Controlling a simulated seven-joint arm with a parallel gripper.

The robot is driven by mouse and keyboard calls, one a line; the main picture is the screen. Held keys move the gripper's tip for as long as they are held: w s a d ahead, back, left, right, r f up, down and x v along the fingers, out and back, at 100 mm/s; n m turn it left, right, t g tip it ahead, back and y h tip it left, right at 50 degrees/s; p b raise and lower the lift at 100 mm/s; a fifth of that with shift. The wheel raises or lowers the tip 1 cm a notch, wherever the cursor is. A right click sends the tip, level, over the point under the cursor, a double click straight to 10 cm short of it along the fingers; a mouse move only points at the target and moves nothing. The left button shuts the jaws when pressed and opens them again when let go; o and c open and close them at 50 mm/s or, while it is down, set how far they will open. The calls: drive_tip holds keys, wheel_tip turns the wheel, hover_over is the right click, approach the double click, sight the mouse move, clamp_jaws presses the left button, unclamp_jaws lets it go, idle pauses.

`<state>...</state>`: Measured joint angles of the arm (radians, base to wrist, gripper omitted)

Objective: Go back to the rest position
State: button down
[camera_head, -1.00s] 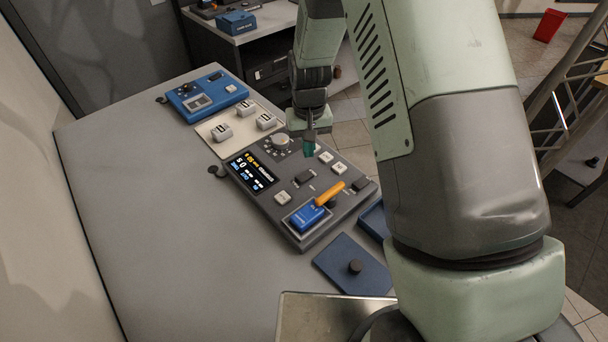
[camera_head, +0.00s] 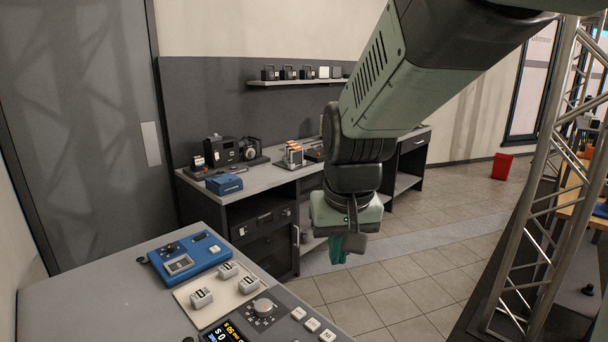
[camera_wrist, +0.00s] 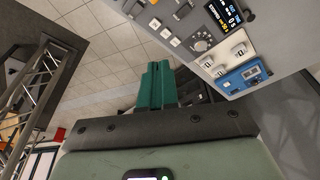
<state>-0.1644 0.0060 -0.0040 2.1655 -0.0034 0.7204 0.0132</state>
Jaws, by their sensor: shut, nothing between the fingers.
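My gripper (camera_head: 348,246) has teal fingers and hangs in the air to the right of the grey table, over the tiled floor in the head view. Its fingers are together and hold nothing. In the wrist view the closed teal fingers (camera_wrist: 157,84) point toward the floor and the dark cabinet, with the table's panels off to the upper right. The arm is raised and bent above the gripper. The grey control panel (camera_head: 285,318) with a knob and small display is only partly in the head view; its front is cut off.
A blue device (camera_head: 190,258) and a pale plate (camera_head: 205,312) with white blocks lie on the table (camera_head: 95,300). A dark workbench (camera_head: 265,180) stands behind. A metal truss (camera_head: 545,190) rises at right. A red bin (camera_head: 501,166) is far off. The floor between is clear.

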drive_tip(key=s+d+r+t, duration=0.1)
drive_tip(key=s+r, duration=0.3)
drive_tip(key=s, duration=0.4)
drive_tip(key=s+d+r+m+t, duration=0.1)
drive_tip(key=s+d+r, duration=0.2)
drive_tip(key=s, duration=0.6)
drive_tip(key=shift+s+d+r+t, duration=0.15)
drive_tip(key=shift+d+r+t, duration=0.25)
drive_tip(key=shift+d, duration=0.4)
